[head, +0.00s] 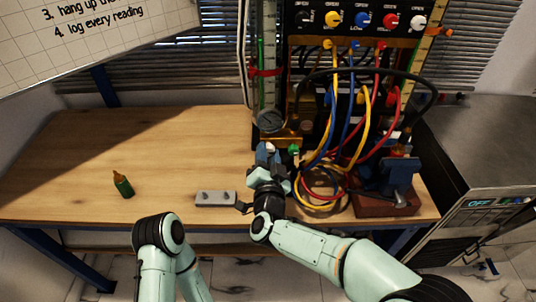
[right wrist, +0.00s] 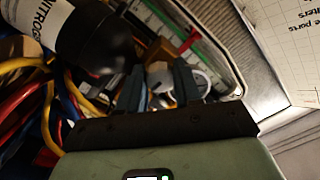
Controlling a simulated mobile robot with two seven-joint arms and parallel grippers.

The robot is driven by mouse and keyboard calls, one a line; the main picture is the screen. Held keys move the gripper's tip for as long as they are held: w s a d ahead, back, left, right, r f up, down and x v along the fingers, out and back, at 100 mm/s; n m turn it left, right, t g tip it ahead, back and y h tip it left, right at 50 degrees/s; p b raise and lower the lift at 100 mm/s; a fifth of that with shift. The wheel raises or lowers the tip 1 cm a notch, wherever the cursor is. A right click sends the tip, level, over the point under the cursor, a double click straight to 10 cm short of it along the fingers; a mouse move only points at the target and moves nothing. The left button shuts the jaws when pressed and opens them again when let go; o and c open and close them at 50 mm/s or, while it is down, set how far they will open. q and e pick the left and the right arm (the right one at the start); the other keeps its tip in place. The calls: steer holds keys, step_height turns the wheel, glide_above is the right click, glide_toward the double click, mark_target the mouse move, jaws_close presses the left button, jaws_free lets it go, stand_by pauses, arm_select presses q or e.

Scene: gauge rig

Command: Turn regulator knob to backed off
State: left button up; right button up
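My right gripper (head: 268,152) reaches up to the lower left part of the gauge rig, just under a dark round part (head: 270,121). In the right wrist view its two fingers (right wrist: 158,88) stand apart. A small pale rounded piece, seemingly the regulator knob (right wrist: 157,72), shows between and beyond them. I cannot tell whether the fingers touch it. The knob's setting is not readable. In the head view the gripper hides that spot. A dark bottle with a white label (right wrist: 75,35) is close to the left finger. My left forearm shows at the bottom, but its gripper does not.
Yellow, blue and red hoses (head: 345,140) hang to the right of my right gripper. A vise-like blue block (head: 400,175) stands further right.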

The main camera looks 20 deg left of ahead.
steer(key=o, duration=0.3)
steer(key=shift+o, duration=0.2)
steer(key=shift+s, duration=0.15)
steer(key=v, duration=1.3)
steer(key=shift+b, duration=0.4)
steer(key=shift+s, duration=0.1)
